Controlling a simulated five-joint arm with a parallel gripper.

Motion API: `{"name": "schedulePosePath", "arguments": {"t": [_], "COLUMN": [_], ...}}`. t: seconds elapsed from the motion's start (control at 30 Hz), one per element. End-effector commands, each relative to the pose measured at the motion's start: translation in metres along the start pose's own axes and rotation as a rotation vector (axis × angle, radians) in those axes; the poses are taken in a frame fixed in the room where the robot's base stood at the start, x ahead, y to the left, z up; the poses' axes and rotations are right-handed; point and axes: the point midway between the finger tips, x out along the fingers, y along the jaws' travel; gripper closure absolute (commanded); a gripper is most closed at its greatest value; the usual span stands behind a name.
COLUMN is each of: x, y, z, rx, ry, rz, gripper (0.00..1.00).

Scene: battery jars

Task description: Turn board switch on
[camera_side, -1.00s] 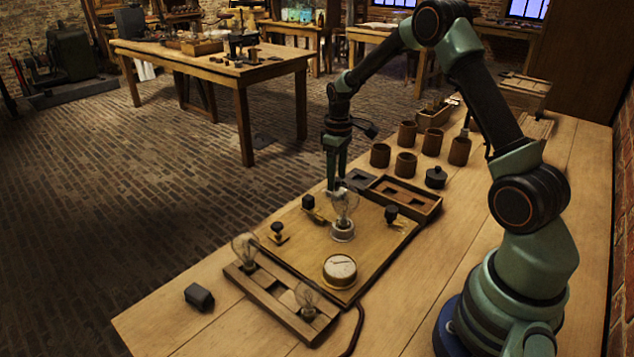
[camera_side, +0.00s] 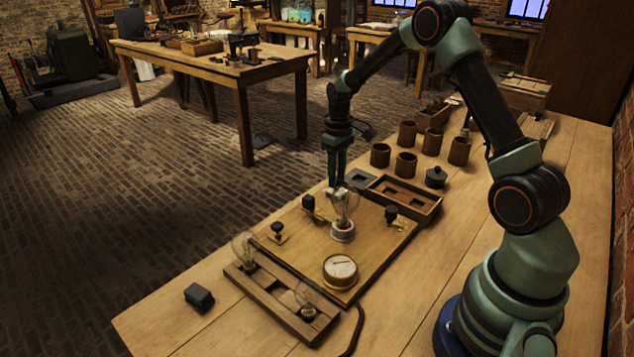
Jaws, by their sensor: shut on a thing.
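The wooden board (camera_side: 300,249) lies on the bench with a clear bulb (camera_side: 345,207) upright in a white socket. Black-knobbed brass fittings stand on it: one left of the bulb (camera_side: 309,203), one at the right edge (camera_side: 391,214), and one at the left edge (camera_side: 278,230). I cannot tell for sure which is the switch. My gripper (camera_side: 337,188) points down at the board's far edge, just behind the bulb. Its jaws are shut on a small pale piece (camera_side: 334,194), partly hidden by the fingers and the bulb glass.
A round dial (camera_side: 340,270) sits at the board's near corner. A wooden rack (camera_side: 279,299) with two bulbs lies in front, a black block (camera_side: 199,296) to its left. A compartment tray (camera_side: 413,202), several brown jars (camera_side: 406,163) and a dark lidded pot (camera_side: 436,177) stand behind.

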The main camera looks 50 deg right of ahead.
Motion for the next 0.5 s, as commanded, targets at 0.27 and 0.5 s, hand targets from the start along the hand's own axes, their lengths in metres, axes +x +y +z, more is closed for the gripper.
{"name": "schedulePosePath", "arguments": {"t": [0.27,0.5], "x": [-0.0009,-0.0011], "y": [0.0001,0.0003], "z": [-0.0003,-0.0003], "rx": [0.255,0.479], "ry": [0.000,0.001], "rz": [0.000,0.000], "gripper": [1.00,1.00]}}
